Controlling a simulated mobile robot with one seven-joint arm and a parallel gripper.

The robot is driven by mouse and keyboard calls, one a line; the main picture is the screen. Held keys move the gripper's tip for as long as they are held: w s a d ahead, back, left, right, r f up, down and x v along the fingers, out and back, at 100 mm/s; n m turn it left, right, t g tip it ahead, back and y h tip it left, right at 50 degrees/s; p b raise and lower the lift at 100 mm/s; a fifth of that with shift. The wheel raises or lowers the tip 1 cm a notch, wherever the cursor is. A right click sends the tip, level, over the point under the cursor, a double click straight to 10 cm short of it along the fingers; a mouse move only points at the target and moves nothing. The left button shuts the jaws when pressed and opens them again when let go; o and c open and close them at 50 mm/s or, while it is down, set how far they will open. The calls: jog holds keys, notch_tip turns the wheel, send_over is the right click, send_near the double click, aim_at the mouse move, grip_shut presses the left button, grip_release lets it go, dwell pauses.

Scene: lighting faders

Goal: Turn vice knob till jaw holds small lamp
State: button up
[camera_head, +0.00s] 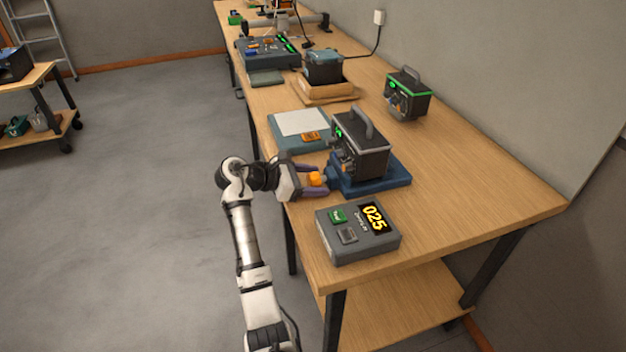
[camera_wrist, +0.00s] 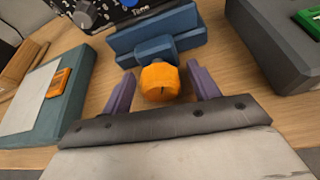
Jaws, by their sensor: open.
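The orange vice knob (camera_head: 317,179) sticks out from the front of the blue vice (camera_head: 398,180) at the table's edge. A dark lamp unit (camera_head: 366,153) with a grey handle and green light sits upright on the vice. Whether the jaw touches the lamp unit is hidden.
A grey box (camera_head: 357,246) with a "025" display and green button stands to the near right. A teal board (camera_head: 288,143) with white paper and an orange item lies to the left. Another lamp unit (camera_head: 408,95) stands behind. The table's right part is bare.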

jog(key=b+v, duration=0.2)
jog(key=v, duration=1.1)
jog(key=shift+s+a+r, duration=0.15)
jog(key=shift+a, duration=0.2)
